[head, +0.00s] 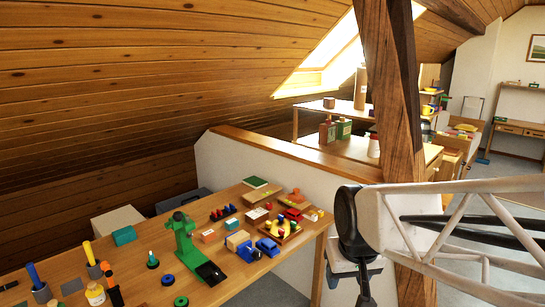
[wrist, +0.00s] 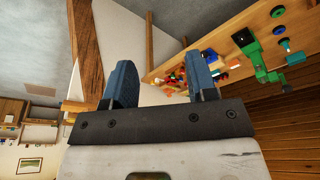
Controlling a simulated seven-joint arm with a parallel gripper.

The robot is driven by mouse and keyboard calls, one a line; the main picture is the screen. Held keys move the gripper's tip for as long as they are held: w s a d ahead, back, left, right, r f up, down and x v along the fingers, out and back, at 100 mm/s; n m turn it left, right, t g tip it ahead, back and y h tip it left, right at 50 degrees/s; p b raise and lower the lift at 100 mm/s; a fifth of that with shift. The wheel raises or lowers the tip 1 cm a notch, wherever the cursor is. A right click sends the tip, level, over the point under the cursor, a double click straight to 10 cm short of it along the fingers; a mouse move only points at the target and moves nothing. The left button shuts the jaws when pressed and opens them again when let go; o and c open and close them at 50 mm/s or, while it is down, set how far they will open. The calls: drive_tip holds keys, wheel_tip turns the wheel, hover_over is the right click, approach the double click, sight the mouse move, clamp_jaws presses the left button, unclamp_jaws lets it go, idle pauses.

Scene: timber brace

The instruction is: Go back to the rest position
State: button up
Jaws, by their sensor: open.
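My gripper (wrist: 160,75) shows in the wrist view with its two blue fingers apart and nothing between them. The wrist view is turned far over, with the workbench at the upper right and the floor at the upper left. In the head view my arm reaches in from the right as a white lattice link and a black joint, and the fingers cannot be made out there. The workbench (head: 140,262) with its small things stands to the left of my arm. The gripper is apart from the bench and touches nothing that I can see.
A thick timber post (head: 397,120) with a slanting brace stands close by my arm. A low white wall (head: 250,170) with a wooden cap runs behind the bench. A green stand (head: 186,240), a blue toy car (head: 268,247) and several small parts lie on the bench.

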drive_tip(key=s+d+m, duration=0.1)
drive_tip(key=s+d, duration=0.3)
drive_tip(key=s, duration=0.7)
drive_tip(key=shift+r+h, duration=0.15)
drive_tip(key=shift+h, duration=0.15)
